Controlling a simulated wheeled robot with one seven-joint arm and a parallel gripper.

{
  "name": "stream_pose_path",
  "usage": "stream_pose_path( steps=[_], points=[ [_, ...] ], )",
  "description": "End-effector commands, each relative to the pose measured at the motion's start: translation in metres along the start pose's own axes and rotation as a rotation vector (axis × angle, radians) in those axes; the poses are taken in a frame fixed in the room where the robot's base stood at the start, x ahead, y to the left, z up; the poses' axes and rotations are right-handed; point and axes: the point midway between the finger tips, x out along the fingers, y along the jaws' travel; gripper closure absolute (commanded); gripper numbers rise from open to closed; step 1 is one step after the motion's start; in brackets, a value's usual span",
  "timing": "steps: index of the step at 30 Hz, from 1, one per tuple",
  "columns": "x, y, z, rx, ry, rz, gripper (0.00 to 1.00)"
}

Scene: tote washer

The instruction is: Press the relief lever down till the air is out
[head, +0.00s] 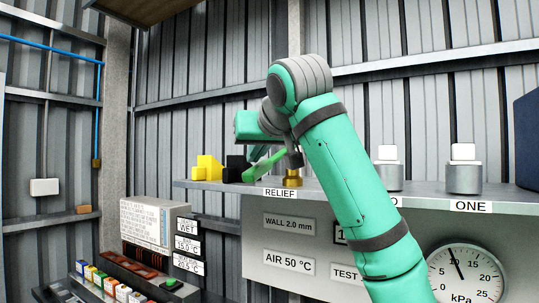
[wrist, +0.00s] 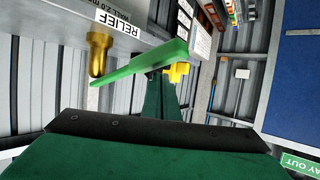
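The relief lever (head: 264,167) is a bright green bar on a brass fitting (head: 293,179), above the RELIEF label. In the head view it slopes down to the left. In the wrist view the lever (wrist: 145,63) crosses the upper middle, beside the brass fitting (wrist: 97,52). My gripper (wrist: 170,88) shows there as one dark green tapered shape with no gap, at the lever's free part; contact cannot be told. In the head view my arm's end is over the lever, and its fingertips are not clear. The round kPa gauge (head: 480,282) has its needle near 10.
A yellow block (head: 208,168) and a black stepped piece (head: 235,169) are left of the lever on the shelf. White-topped weights (head: 464,178) stand at right. A blue box edge (head: 527,140) is at far right. A panel with coloured buttons (head: 110,286) is lower left.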

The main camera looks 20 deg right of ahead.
Motion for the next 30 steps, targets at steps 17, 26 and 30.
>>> stream_pose_path(
  steps=[17,26,30],
  points=[
    [0.011,0.0,0.029,0.001,-0.002,-0.001,1.0],
    [0.017,0.0,0.043,0.001,-0.002,-0.001,1.0],
    [0.019,0.0,0.05,0.0,-0.002,-0.001,1.0]
  ],
)
